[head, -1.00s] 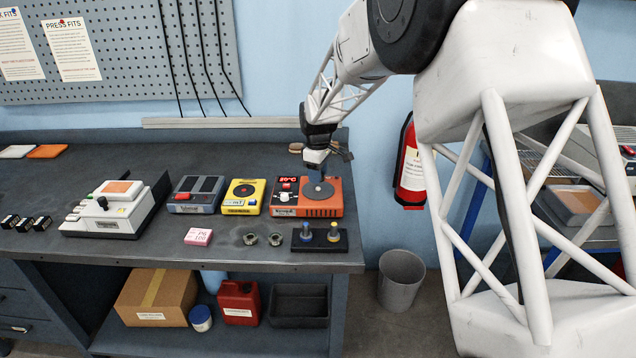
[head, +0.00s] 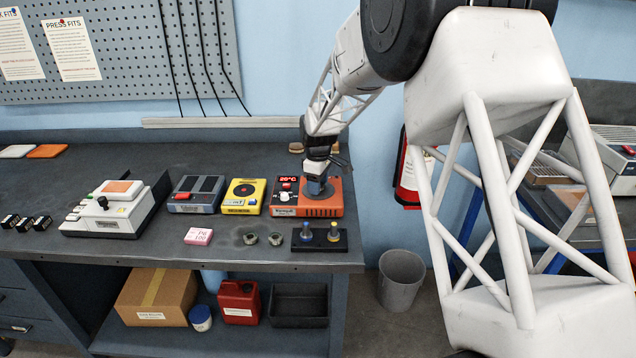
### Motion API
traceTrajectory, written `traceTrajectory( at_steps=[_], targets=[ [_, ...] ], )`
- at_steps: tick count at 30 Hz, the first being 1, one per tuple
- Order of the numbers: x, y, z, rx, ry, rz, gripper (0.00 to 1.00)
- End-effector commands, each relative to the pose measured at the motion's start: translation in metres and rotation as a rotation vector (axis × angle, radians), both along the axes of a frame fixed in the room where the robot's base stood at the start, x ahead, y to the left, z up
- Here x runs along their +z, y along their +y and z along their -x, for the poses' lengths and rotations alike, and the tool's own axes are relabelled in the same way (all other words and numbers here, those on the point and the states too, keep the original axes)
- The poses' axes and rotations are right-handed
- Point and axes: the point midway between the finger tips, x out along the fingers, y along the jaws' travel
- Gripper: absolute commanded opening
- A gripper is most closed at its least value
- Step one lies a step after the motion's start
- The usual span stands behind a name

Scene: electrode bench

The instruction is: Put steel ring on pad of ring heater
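The orange ring heater (head: 318,209) stands on the bench with a round dark pad (head: 323,199) on its top right part and a lit red display at its left. My gripper (head: 319,188) points down, directly over the pad and very close to it. Its fingertips are too small and dark to tell whether they are open or shut, or whether a ring is between them. Two small metal rings (head: 250,239) (head: 276,239) lie on the bench in front of the yellow device. I cannot tell from here which metal each is.
A black stand (head: 320,246) with two upright pegs is in front of the heater. The yellow device (head: 243,197) and a grey device (head: 196,195) stand to its left. A pink block (head: 199,236) lies near the front edge. A white machine (head: 111,209) stands farther left.

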Motion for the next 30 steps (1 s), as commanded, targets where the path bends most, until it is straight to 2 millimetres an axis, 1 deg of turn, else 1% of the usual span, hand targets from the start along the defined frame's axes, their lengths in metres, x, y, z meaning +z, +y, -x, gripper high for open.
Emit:
traceTrajectory(
  at_steps=[1, 2, 11, 17, 23, 30],
  targets=[
    [0.000, 0.000, 0.000, 0.000, 0.000, 0.000, 0.64],
    [0.000, 0.000, 0.000, 0.000, 0.000, 0.000, 0.67],
    [0.001, 0.000, 0.000, 0.000, 0.000, 0.000, 0.67],
    [0.009, 0.000, 0.000, 0.000, -0.002, 0.000, 0.67],
    [0.031, 0.000, 0.000, 0.000, -0.004, -0.001, 0.67],
    [0.068, 0.000, -0.001, 0.000, -0.002, 0.000, 0.67]
  ],
)
